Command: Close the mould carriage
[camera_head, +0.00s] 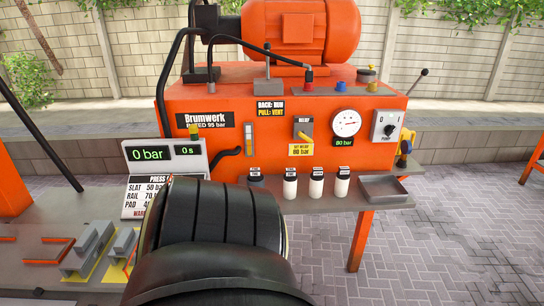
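I cannot single out the mould carriage with certainty. Grey mould-like blocks (90,247) stand on a yellow-marked patch of the grey bench (30,272) at the lower left. Orange L-shaped brackets (48,252) lie beside them. A large black ribbed link of my own arm fills the lower middle, close to the camera, and hides the right part of this bench. Neither of my grippers shows, so whether they are open or shut is hidden.
An orange press unit (225,105) stands behind, with a gauge (346,123) and a readout (165,154) showing 0 bar. Several capped jars (290,184) and an empty grey tray (384,189) sit on its front shelf. Paved floor (450,235) at the right is clear.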

